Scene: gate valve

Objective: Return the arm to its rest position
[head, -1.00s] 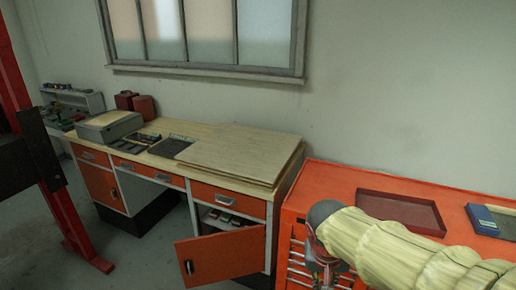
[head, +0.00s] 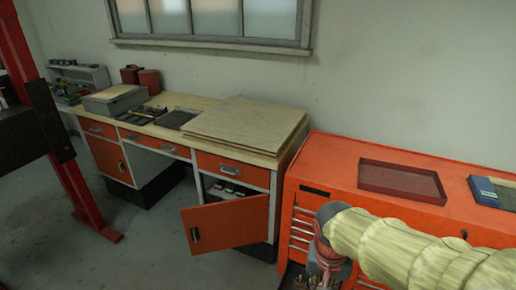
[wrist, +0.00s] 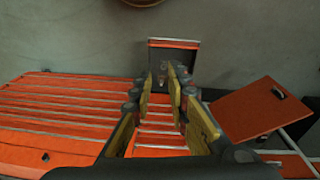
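My gripper (head: 322,278) hangs down at the end of my arm in the head view, in front of the drawers of the orange tool cabinet (head: 342,150). It is small and partly cut off by the lower edge there. In the wrist view my gripper (wrist: 162,82) shows two fingers with yellow pads. A clear gap lies between them, and nothing is held. The orange drawer fronts (wrist: 60,105) show beyond and left of the fingers.
The workbench (head: 240,98) stands left of the tool cabinet. Its orange door (head: 228,222) hangs open and also shows right of my fingers in the wrist view (wrist: 248,110). A dark red tray (head: 402,182) lies on the cabinet. A red post (head: 75,200) stands left; floor between is clear.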

